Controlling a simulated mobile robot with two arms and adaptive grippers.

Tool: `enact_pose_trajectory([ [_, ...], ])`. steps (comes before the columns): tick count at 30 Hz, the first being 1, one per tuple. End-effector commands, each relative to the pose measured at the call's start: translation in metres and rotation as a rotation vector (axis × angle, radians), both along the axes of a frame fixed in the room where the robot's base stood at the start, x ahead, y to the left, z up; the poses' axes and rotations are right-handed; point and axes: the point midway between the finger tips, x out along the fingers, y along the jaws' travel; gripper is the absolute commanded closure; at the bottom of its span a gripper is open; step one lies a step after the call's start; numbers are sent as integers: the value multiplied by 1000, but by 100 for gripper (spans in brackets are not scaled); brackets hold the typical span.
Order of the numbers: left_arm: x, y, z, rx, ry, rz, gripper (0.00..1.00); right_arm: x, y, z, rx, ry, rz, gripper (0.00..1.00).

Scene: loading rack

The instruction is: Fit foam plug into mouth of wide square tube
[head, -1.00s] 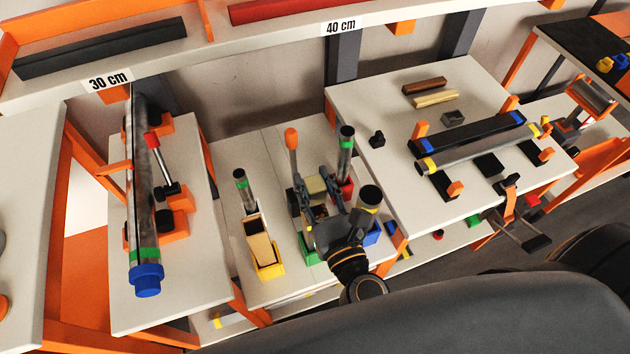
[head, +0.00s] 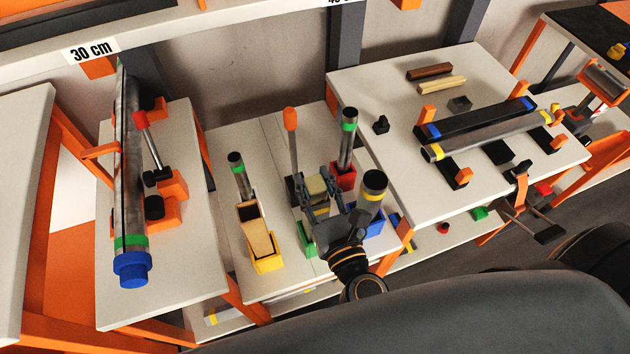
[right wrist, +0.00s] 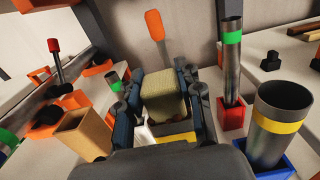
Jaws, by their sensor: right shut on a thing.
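The pale yellow-beige foam plug (right wrist: 164,103) is a small block held between the fingers of my right gripper (right wrist: 166,104). It also shows in the head view (head: 317,186), above the middle of the low table. My right gripper (head: 318,200) is shut on the plug's two sides. A tan square tube (head: 260,233) stands in a yellow bin (head: 267,264), left of the gripper, with its dark open mouth facing up. The tube also shows at the left in the right wrist view (right wrist: 88,138). The plug is apart from this tube. My left gripper is not in view.
An orange-topped lever (head: 291,140) rises behind the plug. Round tubes stand in a red bin (head: 343,177) and a blue bin (head: 371,222) to the right. A long blue-capped tube (head: 130,180) lies at left. Tubes lie on the right table (head: 410,190).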

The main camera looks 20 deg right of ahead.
Motion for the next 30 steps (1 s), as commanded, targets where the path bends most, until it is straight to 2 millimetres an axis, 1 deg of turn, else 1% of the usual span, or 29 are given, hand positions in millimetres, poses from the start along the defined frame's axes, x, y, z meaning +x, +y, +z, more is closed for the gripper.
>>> enact_pose_trajectory([
  [1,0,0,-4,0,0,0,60,0,0,-5,0,1,0,78],
  [3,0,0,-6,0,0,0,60,0,0,-7,1,2,0,78],
  [13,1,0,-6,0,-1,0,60,0,0,-7,1,2,0,78],
  [14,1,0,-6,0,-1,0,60,0,0,-7,1,2,0,58],
  [15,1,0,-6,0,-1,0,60,0,0,-7,1,2,0,50],
  [17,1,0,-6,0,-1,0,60,0,0,-7,1,2,0,38],
  [26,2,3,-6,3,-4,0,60,-1,0,-7,1,2,0,38],
  [30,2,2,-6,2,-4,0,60,-11,0,-8,-1,4,0,38],
])
